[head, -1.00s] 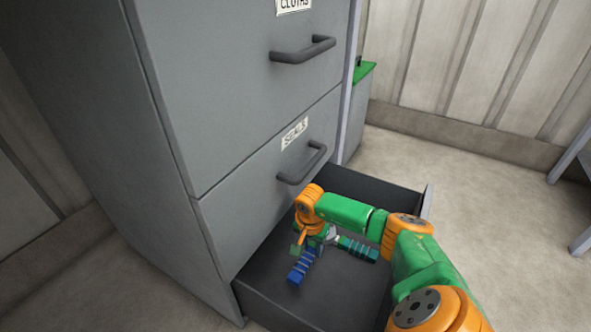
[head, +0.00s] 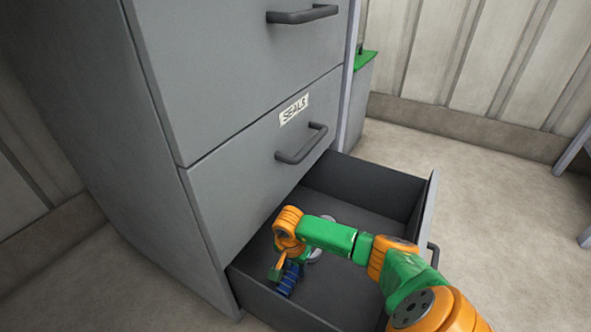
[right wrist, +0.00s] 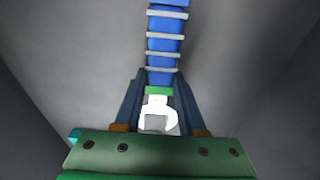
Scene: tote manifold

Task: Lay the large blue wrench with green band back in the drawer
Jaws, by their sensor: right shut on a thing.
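The large blue wrench (head: 288,281) is low inside the open bottom drawer (head: 362,182), near its left front part. In the right wrist view its blue handle with grey stripes (right wrist: 164,47) runs away from my gripper, and the green band (right wrist: 158,90) and pale head (right wrist: 158,116) lie between the fingers. My right gripper (right wrist: 160,80) is shut on the wrench; in the head view the gripper (head: 290,265) is partly hidden by my wrist. Whether the wrench touches the drawer floor cannot be told. My left gripper is not in view.
A grey ring-like part (head: 322,222) shows beside my right arm in the drawer; the arm hides what adjoins it. The cabinet front with the SEALS drawer (head: 245,185) rises just behind. Drawer floor at the back right (head: 375,220) is bare.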

